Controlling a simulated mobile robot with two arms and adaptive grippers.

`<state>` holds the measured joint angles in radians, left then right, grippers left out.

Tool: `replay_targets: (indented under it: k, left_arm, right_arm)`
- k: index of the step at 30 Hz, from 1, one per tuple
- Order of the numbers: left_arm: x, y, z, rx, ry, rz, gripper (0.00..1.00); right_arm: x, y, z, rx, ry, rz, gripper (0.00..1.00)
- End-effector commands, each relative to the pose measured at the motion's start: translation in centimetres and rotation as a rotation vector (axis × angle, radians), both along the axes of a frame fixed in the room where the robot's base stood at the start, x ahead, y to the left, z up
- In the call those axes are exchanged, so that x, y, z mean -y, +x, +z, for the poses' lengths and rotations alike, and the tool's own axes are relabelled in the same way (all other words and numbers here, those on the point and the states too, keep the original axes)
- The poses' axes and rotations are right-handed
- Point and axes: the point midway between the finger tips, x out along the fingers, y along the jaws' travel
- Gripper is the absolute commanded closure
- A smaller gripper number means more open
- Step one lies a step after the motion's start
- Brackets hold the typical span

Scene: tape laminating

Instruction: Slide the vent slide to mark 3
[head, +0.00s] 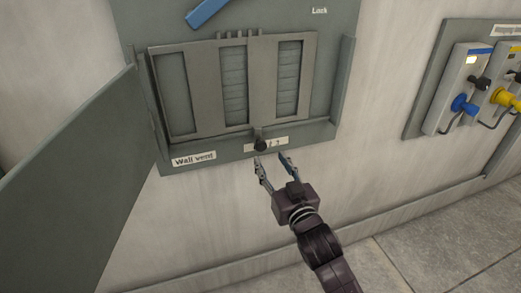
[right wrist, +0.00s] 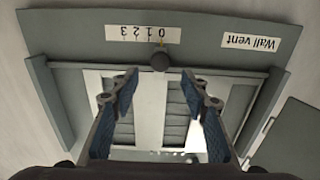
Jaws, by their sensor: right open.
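The vent slide (head: 207,90) is a grey plate with window openings, set in the wall vent frame. Its dark round knob (head: 260,145) sticks out at the lower edge, in front of the left part of the white scale label (head: 279,141). In the right wrist view, which is upside down, the scale (right wrist: 140,33) carries marks 0 to 3, and an orange pointer above the knob (right wrist: 160,62) stands near the 0 end. My right gripper (head: 272,160) is open and empty, just below the knob; its fingers (right wrist: 119,93) are spread, apart from the knob. My left gripper is out of view.
A grey door panel (head: 70,180) stands open at the left. A blue handle (head: 207,12) is above the vent, near a "Lock" label. A panel with blue and yellow connectors (head: 463,104) hangs at the right. The wall between them is clear.

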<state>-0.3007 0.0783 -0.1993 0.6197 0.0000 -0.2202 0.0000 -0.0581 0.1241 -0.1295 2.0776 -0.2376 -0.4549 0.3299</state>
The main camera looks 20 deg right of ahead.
Motion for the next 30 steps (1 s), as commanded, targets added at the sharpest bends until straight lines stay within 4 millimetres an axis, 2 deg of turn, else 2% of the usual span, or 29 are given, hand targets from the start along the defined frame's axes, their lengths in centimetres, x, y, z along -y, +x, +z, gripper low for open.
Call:
replay_targets:
  k: [3,9,15,22,23,30]
  left_arm:
    - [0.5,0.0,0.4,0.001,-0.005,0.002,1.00]
    - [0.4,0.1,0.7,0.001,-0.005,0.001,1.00]
    - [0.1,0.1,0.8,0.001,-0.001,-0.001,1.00]
    - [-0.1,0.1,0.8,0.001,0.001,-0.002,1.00]
    - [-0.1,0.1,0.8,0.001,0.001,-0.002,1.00]
    - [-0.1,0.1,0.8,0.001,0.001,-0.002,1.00]
  right_arm:
    - [-0.1,2.1,0.2,0.001,-0.001,0.000,0.58]
    - [-0.2,4.9,0.1,0.001,0.000,0.000,0.58]
    - [-0.3,6.0,0.0,-0.001,0.000,0.000,0.58]
    - [-0.3,6.1,-0.1,-0.001,0.000,0.000,0.58]
    - [-0.3,6.1,-0.1,-0.001,0.000,0.000,0.59]
    - [-0.2,6.1,0.0,-0.001,0.000,0.000,0.86]
